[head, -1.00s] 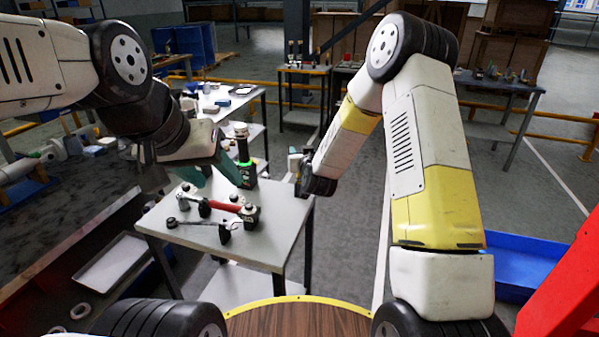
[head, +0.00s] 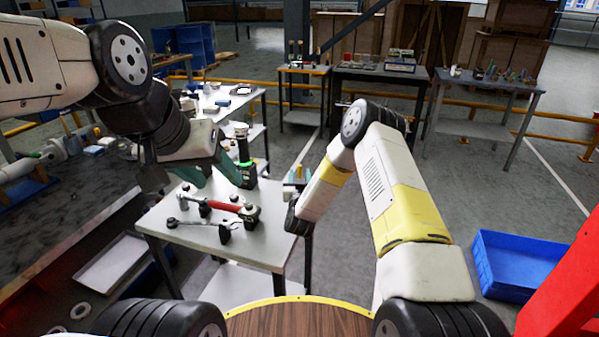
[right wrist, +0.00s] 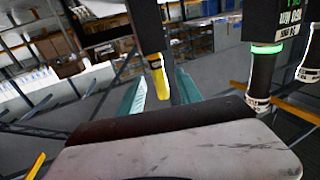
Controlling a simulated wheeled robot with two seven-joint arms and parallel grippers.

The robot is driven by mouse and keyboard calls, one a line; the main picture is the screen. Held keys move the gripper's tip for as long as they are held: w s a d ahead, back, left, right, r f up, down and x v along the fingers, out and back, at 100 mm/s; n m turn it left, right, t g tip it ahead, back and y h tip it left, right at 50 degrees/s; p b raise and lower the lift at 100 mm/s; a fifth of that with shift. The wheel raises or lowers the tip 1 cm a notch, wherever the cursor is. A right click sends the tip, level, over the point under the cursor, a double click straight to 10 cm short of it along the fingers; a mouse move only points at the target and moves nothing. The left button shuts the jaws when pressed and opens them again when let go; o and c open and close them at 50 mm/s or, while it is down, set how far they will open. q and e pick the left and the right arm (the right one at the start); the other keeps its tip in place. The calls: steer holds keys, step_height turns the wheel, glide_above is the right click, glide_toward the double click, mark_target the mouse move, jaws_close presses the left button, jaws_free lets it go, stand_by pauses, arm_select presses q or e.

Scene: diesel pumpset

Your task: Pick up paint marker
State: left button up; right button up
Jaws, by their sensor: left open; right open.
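A small upright yellow piece, which looks like the paint marker (head: 299,171), shows beyond my right forearm at the table's right edge. In the right wrist view the yellow tip (right wrist: 158,78) sits on a dark post-like part, between the two teal fingers of my right gripper (right wrist: 160,92). The fingers are apart; I cannot tell if either touches it. In the head view my right gripper is mostly hidden behind its own wrist. My left gripper (head: 213,171), with teal fingers apart, hangs over the table's back left, left of the black device, holding nothing visible.
The grey table (head: 185,247) holds a red-handled tool (head: 222,206), a wrench-like tool (head: 195,224) and a black device with a green ring (head: 246,174); the device also shows upside down in the right wrist view (right wrist: 262,75). A blue bin (head: 520,265) stands on the floor right.

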steer(key=shift+w, duration=0.95)
steer(key=shift+c, duration=0.4)
jaws_close()
steer(key=shift+r, duration=0.1)
step_height(320, 180, up, 10)
steer(key=shift+f, duration=0.1)
